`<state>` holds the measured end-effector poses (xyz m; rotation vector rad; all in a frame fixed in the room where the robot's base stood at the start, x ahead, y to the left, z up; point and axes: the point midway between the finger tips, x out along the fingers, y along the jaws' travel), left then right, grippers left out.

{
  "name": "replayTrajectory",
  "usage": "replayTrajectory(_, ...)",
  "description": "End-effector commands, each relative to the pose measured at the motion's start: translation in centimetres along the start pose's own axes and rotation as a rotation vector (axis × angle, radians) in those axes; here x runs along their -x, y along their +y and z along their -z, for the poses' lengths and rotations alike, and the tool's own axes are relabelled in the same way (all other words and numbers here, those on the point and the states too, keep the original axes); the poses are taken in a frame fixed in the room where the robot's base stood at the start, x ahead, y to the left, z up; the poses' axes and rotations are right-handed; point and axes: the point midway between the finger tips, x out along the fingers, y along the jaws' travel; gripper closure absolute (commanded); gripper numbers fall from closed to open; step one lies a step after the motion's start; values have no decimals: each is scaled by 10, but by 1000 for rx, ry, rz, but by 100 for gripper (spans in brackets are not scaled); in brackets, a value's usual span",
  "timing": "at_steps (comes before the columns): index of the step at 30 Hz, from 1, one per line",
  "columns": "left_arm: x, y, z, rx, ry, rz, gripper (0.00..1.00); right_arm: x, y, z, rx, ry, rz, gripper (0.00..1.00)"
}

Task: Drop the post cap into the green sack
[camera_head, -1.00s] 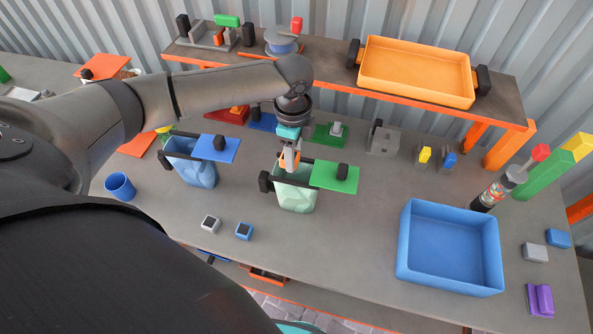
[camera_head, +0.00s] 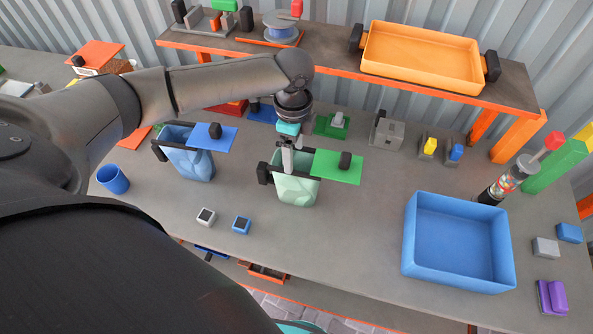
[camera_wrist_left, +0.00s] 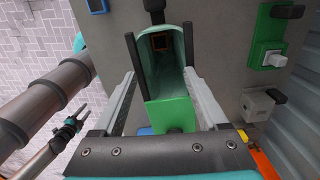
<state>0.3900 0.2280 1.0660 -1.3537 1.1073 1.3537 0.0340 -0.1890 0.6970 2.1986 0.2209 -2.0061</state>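The green sack (camera_head: 297,190) stands on the bench, its mouth open, with a green flap (camera_head: 338,167) on its right side. My left gripper (camera_head: 287,162) is over the mouth of the sack, pointing down. In the left wrist view its two fingers (camera_wrist_left: 160,88) are wide apart with nothing between them. The post cap (camera_wrist_left: 160,42), a small orange-brown square, shows inside the sack, below and apart from the fingers. The head view does not show it. My right gripper (camera_wrist_left: 74,120) appears small at the left of the wrist view; its opening is unclear.
A blue sack (camera_head: 190,163) with a blue flap (camera_head: 211,136) stands to the left. A blue cup (camera_head: 113,180) is at the far left and a large blue bin (camera_head: 409,245) at the right. An orange tray (camera_head: 422,84) sits on the raised shelf.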

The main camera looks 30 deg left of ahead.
Motion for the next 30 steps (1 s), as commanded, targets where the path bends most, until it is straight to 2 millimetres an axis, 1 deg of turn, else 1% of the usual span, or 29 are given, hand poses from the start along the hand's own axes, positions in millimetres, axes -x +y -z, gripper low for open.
replayTrajectory(9, 0, 0, 0, 0, 0, 0, 16, 0, 0, 1, 0, 2, 0, 50)
replayTrajectory(11, 3, 0, 0, 0, 0, 1, 16, 0, 0, 1, 0, 2, 0, 50)
replayTrajectory(14, 14, -1, 0, 0, 1, 3, 16, 0, 0, 1, 0, 2, 0, 50)
replayTrajectory(17, 32, -1, 0, 0, 2, 5, 16, 1, 0, 1, 0, 2, 0, 50)
replayTrajectory(24, 92, -1, 1, 0, 3, 6, 16, 2, 0, 2, -1, 2, 0, 50)
replayTrajectory(27, 114, -1, 0, -1, 2, 5, 16, 2, 0, 2, -1, 2, 0, 50)
replayTrajectory(30, 131, -1, 0, -1, 1, 4, 16, 2, 0, 2, -1, 2, 0, 50)
